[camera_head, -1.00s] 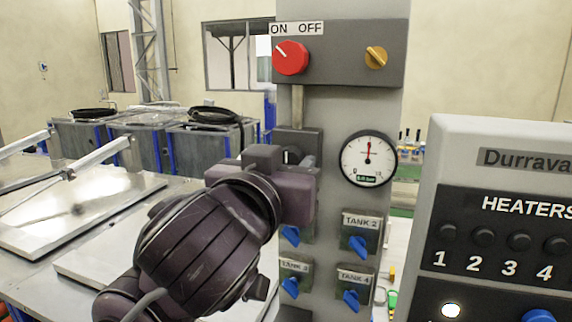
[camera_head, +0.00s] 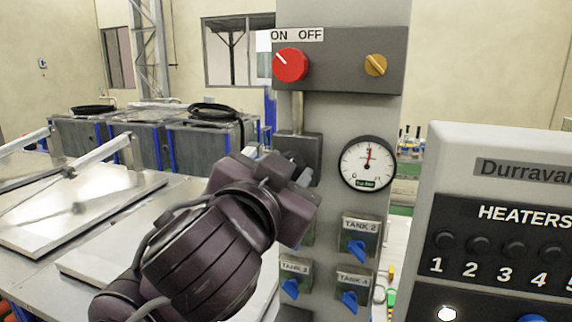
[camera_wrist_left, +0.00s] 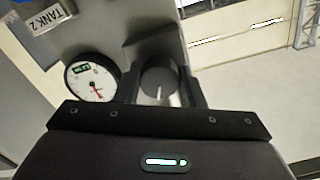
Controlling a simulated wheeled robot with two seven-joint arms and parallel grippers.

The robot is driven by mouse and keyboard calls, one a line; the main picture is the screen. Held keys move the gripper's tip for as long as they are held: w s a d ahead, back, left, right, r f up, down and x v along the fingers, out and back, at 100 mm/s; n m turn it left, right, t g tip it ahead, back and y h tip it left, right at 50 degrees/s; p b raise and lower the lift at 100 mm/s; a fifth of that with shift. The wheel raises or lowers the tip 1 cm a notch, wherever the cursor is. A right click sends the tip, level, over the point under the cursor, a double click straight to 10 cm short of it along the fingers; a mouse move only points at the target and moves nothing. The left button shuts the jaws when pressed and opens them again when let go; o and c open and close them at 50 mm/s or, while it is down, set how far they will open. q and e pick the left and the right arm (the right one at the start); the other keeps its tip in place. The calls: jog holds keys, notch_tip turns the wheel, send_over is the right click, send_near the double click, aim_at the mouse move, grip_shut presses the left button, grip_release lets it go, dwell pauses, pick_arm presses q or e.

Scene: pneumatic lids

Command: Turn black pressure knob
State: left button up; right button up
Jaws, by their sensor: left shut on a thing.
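The black pressure knob (camera_wrist_left: 158,85) shows in the left wrist view as a round dark knob with a pale mark, on a dark block. My left gripper (camera_wrist_left: 160,92) is shut on it, with one finger on each side. In the head view my left gripper (camera_head: 298,170) is tilted against the dark regulator block (camera_head: 312,147) on the grey column, and it largely hides the knob. The round white pressure gauge (camera_head: 367,163) sits to the right of the block, its needle near the top. The gauge also shows in the wrist view (camera_wrist_left: 92,80). My right gripper is not in view.
A red ON/OFF knob (camera_head: 290,64) and a yellow knob (camera_head: 375,65) are above. Blue tank valves, such as the TANK 2 valve (camera_head: 357,246), are below, close to my left gripper. A heaters panel (camera_head: 500,215) stands at right. Metal lids (camera_head: 80,215) lie at left.

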pick_arm(q)
jog(key=shift+m+p, duration=0.7)
jog(key=shift+m, duration=1.6)
jog(key=o, duration=1)
jog(key=shift+w, duration=0.1)
